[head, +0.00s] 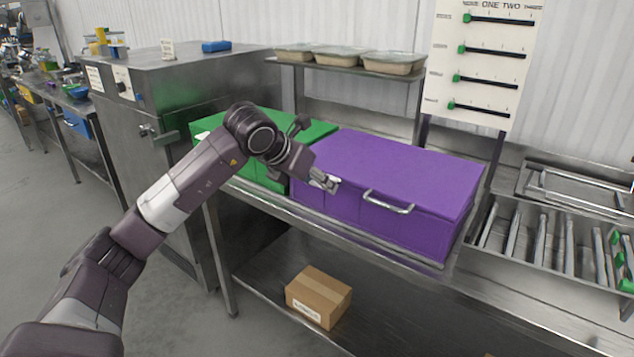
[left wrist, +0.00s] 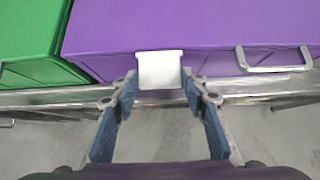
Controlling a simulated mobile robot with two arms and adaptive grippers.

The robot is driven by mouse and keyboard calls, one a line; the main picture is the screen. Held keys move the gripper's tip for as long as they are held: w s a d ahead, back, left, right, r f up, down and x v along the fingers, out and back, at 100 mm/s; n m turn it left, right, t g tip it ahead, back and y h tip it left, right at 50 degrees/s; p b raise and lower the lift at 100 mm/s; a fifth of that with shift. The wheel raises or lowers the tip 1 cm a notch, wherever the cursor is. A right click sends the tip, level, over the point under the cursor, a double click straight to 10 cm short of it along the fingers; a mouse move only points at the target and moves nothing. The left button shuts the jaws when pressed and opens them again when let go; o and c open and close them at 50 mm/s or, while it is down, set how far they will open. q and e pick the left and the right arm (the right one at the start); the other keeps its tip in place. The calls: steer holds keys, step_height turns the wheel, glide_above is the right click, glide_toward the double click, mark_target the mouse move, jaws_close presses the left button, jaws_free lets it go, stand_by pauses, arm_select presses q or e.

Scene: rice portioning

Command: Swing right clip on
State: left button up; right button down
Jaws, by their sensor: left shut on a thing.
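A purple lidded box (head: 400,165) stands on the steel counter, with a silver bar handle (head: 388,204) on its front. My left gripper (head: 326,182) is at the box's front, left of this handle. In the left wrist view, a pale metal clip (left wrist: 160,68) lies at the purple box's (left wrist: 200,25) front top edge. My left gripper (left wrist: 159,80) is shut on this clip, with one finger at each side of it. The clip's lower part and how it sits on the box are hard to make out. My right gripper is not in view.
A green box (head: 305,133) stands close against the purple box's left end. A rack with several food trays (head: 393,63) is behind. A utensil tray (head: 482,222) lies to the right. A cardboard box (head: 318,297) sits on the lower shelf.

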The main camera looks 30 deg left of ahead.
arm_select(q)
steer(key=shift+w+f+b, duration=0.25)
steer(key=shift+f+b, duration=0.05)
steer(key=shift+f, duration=0.6)
steer(key=shift+a+x, duration=0.2)
steer(key=shift+x, duration=0.75)
steer(key=shift+w+d, duration=0.1)
steer(key=shift+w, duration=0.8)
steer(key=shift+w+d, duration=0.2)
steer(key=shift+w, duration=0.1)
steer(key=shift+o, duration=0.4)
steer(key=shift+w, duration=0.2)
